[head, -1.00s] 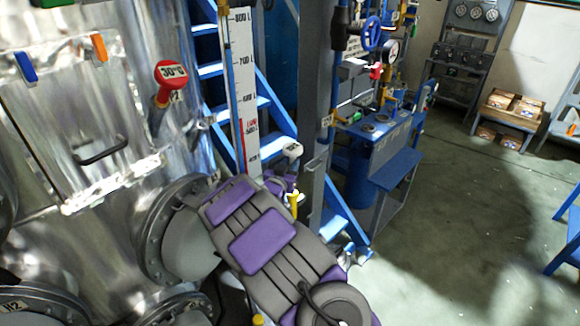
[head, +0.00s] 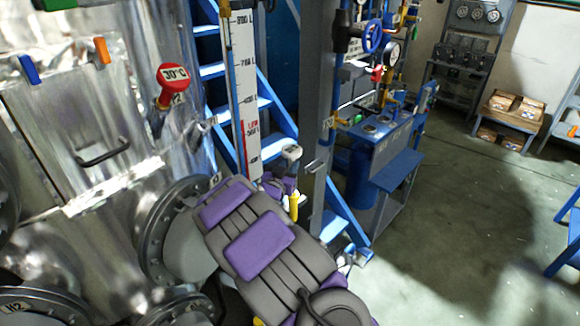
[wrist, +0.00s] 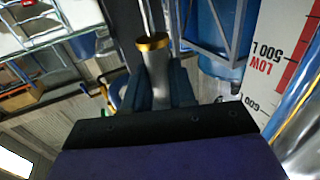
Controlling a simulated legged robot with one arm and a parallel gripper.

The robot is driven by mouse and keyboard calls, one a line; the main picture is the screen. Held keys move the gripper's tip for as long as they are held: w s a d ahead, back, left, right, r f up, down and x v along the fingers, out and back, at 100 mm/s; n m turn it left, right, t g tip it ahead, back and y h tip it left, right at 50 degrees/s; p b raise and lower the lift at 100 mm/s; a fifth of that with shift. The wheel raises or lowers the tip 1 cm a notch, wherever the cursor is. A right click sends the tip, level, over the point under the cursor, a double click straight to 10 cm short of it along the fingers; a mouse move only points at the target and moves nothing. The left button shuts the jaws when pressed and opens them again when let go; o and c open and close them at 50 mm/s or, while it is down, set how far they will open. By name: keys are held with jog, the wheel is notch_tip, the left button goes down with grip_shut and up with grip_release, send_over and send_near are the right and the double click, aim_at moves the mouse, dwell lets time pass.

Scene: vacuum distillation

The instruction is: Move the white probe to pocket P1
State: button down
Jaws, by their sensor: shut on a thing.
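The white probe has a rounded white head (head: 291,152), seen just above my gripper (head: 280,186) in the head view. In the wrist view my gripper (wrist: 158,90) is shut on the probe's silver sleeve (wrist: 154,72), which has a gold ring at its end. A thin rod runs on from the ring. The probe is held in the air in front of the blue steps. A red probe (head: 172,76) reading 30°C sits in a fitting on the steel vessel at left. I cannot make out which fitting is pocket P1.
The steel vessel (head: 130,165) with round flanges fills the left. A white level scale (head: 243,75) and blue steps (head: 270,110) stand behind my gripper. A grey post (head: 314,90) and a blue pump bench (head: 385,150) are right of it. Open floor lies further right.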

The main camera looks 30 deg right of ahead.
jog(key=shift+s+a+r+p, duration=0.25)
jog(key=shift+s+a+r, duration=0.3)
jog(key=shift+s+a, duration=0.25)
jog(key=shift+s+a+r+p, duration=0.2)
jog(key=shift+s+a+r, duration=0.35)
jog(key=shift+s+a, duration=0.15)
jog(key=shift+w+a, duration=0.1)
